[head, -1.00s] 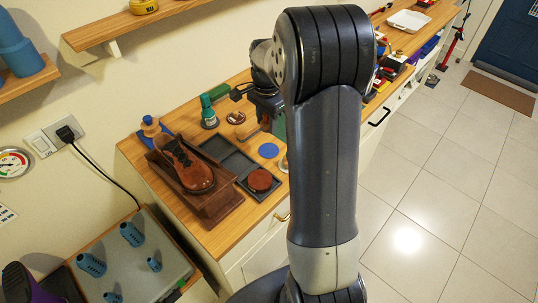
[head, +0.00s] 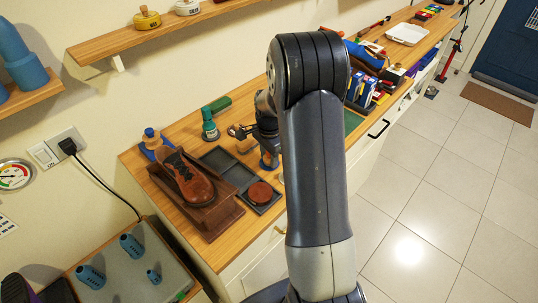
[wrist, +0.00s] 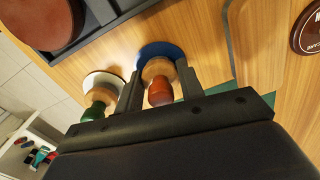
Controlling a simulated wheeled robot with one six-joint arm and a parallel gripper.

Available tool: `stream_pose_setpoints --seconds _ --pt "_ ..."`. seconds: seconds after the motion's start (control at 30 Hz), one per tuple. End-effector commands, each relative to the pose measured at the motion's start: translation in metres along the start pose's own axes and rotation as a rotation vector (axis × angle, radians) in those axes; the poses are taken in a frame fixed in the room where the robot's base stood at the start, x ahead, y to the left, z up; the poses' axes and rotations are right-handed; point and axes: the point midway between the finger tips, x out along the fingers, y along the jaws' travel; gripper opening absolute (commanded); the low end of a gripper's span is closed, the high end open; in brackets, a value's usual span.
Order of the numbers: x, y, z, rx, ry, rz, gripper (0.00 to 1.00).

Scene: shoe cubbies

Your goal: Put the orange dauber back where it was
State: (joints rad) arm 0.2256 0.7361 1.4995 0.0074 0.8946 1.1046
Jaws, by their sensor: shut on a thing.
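The orange dauber (wrist: 160,92), with a red-orange knob and a pale wooden part, is between the fingers of my gripper (wrist: 161,84) in the wrist view. The gripper is shut on it. A blue round spot (wrist: 159,50) on the wooden top shows right behind the dauber's far end; I cannot tell whether they touch. A green-knobbed dauber (wrist: 95,110) stands beside the left finger on a white round spot (wrist: 103,79). In the head view my gripper (head: 269,161) is low over the counter, right of the dark tray, and hides the orange dauber and blue spot.
A green bottle (head: 209,124) stands behind. A dark round lid (wrist: 307,30) lies right in the wrist view.

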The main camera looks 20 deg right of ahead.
Motion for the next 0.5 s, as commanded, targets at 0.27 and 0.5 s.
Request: stream_pose_setpoints --seconds 0.27,0.5 --pt "0.0027 -0.0001 -0.0001 0.000 0.000 0.000 0.41" --pt "0.0025 -0.0001 -0.0001 0.000 0.000 0.000 0.58"
